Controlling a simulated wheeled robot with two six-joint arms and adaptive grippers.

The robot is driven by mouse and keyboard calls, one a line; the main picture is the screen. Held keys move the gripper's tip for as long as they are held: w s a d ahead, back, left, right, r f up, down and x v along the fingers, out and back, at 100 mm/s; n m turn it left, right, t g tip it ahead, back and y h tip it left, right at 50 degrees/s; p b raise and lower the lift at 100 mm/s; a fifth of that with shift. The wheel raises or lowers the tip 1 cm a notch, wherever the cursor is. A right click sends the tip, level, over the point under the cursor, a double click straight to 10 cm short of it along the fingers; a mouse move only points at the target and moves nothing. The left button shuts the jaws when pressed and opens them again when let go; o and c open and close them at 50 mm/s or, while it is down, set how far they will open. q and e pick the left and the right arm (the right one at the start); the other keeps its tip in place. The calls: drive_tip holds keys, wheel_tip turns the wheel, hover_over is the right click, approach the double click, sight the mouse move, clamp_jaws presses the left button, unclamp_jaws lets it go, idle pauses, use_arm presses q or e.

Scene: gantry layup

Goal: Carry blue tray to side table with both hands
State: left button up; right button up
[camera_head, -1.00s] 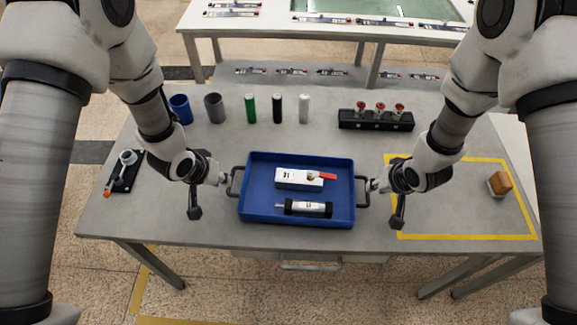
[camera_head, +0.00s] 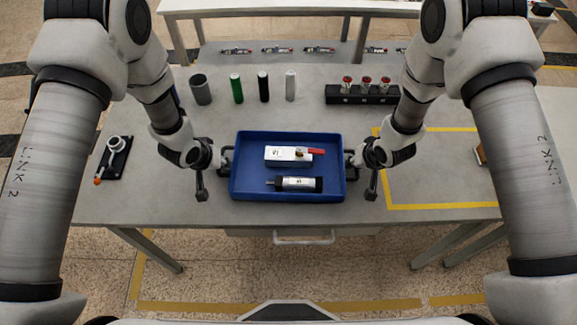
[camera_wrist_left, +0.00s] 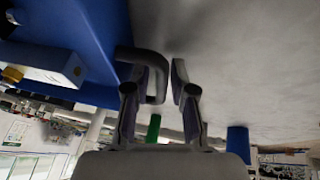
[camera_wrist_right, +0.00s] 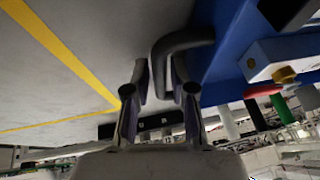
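The blue tray (camera_head: 290,196) sits flat on the grey table, with a dark handle at each short end. It holds a white box with a red part (camera_head: 287,153) and a silver-and-black cylinder (camera_head: 298,184). My left gripper (camera_head: 222,160) is at the left handle. In the left wrist view its fingers stand apart on both sides of the handle bar (camera_wrist_left: 157,75), with a gap showing. My right gripper (camera_head: 352,162) is at the right handle. In the right wrist view its fingers straddle the handle bar (camera_wrist_right: 160,70) and look apart. I cannot identify the side table.
Several cylinders, including a grey cup (camera_head: 201,90) and a green one (camera_head: 236,88), stand behind the tray. A black rack (camera_head: 362,96) with red-topped pieces is at back right. A black holder (camera_head: 112,160) lies left. A yellow outline (camera_head: 440,206) marks the table's right part.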

use_arm(q)
drive_tip(key=shift+w+f, duration=0.15)
drive_tip(key=shift+f, duration=0.05)
use_arm(e)
drive_tip(key=shift+w+a+f, duration=0.1)
drive_tip(key=shift+w, duration=0.05)
use_arm(q)
clamp_jaws()
use_arm(e)
clamp_jaws()
use_arm(q)
drive_tip(key=shift+r, duration=0.15)
